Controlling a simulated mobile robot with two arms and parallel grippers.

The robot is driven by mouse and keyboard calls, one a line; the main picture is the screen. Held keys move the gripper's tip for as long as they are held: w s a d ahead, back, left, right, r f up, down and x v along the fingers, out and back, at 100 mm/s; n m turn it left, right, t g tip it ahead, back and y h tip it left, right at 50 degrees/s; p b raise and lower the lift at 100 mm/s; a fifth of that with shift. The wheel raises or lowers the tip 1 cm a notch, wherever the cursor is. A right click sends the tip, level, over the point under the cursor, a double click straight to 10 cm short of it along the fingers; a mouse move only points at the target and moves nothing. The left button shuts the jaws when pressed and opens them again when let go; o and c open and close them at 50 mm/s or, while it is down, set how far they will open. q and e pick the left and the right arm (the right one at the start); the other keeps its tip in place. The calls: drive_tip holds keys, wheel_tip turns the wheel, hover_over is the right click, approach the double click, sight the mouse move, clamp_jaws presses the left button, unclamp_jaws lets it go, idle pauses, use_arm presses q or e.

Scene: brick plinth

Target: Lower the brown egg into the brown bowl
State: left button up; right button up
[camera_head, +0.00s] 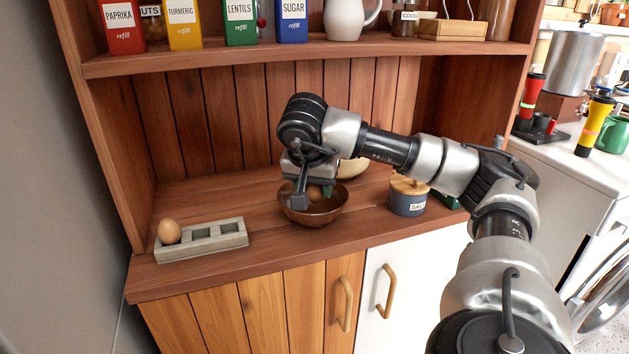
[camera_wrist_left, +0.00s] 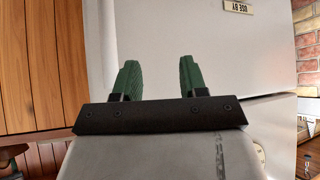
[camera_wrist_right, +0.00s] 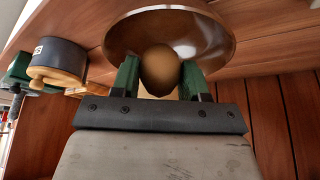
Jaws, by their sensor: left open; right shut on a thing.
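The brown bowl (camera_head: 318,212) stands on the wooden counter in the middle of the head view; it also shows in the right wrist view (camera_wrist_right: 215,32). My right gripper (camera_head: 315,192) is over the bowl, its fingertips at about rim level. In the right wrist view it is shut on the brown egg (camera_wrist_right: 160,70), with the green fingers on either side and the bowl's inside behind. The egg is mostly hidden by the gripper in the head view. My left gripper (camera_wrist_left: 157,80) is open and empty, facing a pale surface in the left wrist view; it is outside the head view.
A grey wooden egg holder (camera_head: 200,240) at the left holds another brown egg (camera_head: 169,231); its other visible hollows are empty. A cream bowl (camera_head: 352,167) stands behind the brown bowl. A blue salt jar (camera_head: 407,197) stands to its right. A shelf (camera_head: 330,60) runs above.

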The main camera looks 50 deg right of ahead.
sight(315, 200)
use_arm(q)
drive_tip(key=shift+w+d+r+t, duration=0.15)
drive_tip(key=shift+w+r+t, duration=0.3)
drive_tip(key=shift+w+t, duration=0.1)
use_arm(e)
drive_tip(key=shift+f, duration=0.3)
idle(0.3)
use_arm(q)
drive_tip(key=shift+w+d+b, duration=0.1)
drive_tip(key=shift+w+b, duration=0.15)
drive_tip(key=shift+b, duration=0.05)
use_arm(e)
drive_tip(key=shift+f, duration=0.15)
use_arm(q)
drive_tip(key=shift+w+d+r+t+h+b, duration=0.25)
drive_tip(key=shift+w+r+t, duration=0.25)
drive_tip(key=shift+t, duration=0.15)
drive_tip(key=shift+w+d+r+t+h+b, duration=0.15)
drive_tip(key=shift+w+d+r+t+h, duration=0.1)
drive_tip(key=shift+w+r+t, duration=0.3)
use_arm(e)
drive_tip(key=shift+f, duration=0.65)
use_arm(q)
drive_tip(key=shift+w+d+r+t, duration=0.2)
drive_tip(key=shift+w+r+t, duration=0.2)
drive_tip(key=shift+r+t, duration=0.25)
use_arm(e)
drive_tip(key=shift+f, duration=0.35)
